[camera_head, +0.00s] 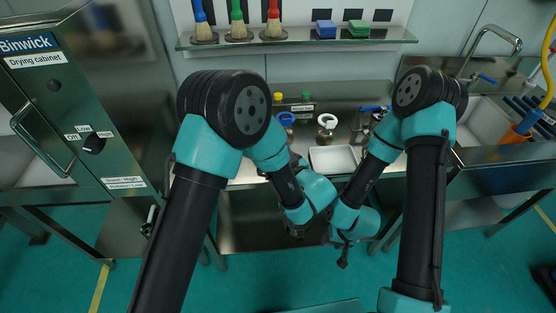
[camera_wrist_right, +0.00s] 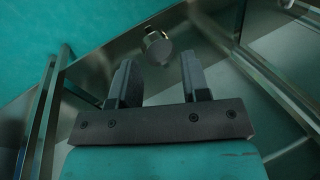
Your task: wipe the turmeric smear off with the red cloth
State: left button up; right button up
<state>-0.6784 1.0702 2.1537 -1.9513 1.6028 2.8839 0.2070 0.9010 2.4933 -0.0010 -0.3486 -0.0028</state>
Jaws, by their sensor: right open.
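I cannot make out the red cloth or the turmeric smear in either view. My right gripper (camera_head: 343,262) points down in front of the steel bench's front edge, below the worktop in the head view. In the right wrist view its two dark fingers (camera_wrist_right: 158,72) stand apart with nothing between them. My left gripper (camera_head: 297,230) is a small dark shape beside the right arm, partly hidden by its own wrist; its fingers cannot be made out. My arms cover much of the worktop (camera_head: 245,165).
A white tray (camera_head: 333,159) and small fittings stand on the bench. A shelf (camera_head: 295,42) above holds brushes, a blue block (camera_head: 325,29) and a green block (camera_head: 359,28). A drying cabinet (camera_head: 60,100) stands left, a sink (camera_head: 490,120) right. A round metal part (camera_wrist_right: 157,46) lies beyond my right fingers.

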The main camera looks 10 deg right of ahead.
pick_arm(q)
jog(key=shift+d+r+t, duration=0.15)
jog(key=shift+d+r, duration=0.15)
jog(key=shift+d, duration=0.3)
jog(key=shift+d+r+t, duration=0.15)
jog(key=shift+d+r, duration=0.1)
jog(key=shift+d, duration=0.3)
jog(key=shift+a+r, duration=0.2)
jog(key=shift+a, duration=1.4)
jog(key=shift+a+r, duration=0.1)
jog(key=shift+w+r, duration=0.1)
jog(key=shift+a, duration=0.25)
jog(key=shift+w+a, duration=0.15)
jog(key=shift+a, duration=1.75)
jog(key=shift+a, duration=0.15)
jog(key=shift+w+a+r, duration=0.1)
jog(key=shift+w+a, duration=0.05)
jog(key=shift+a, duration=1.5)
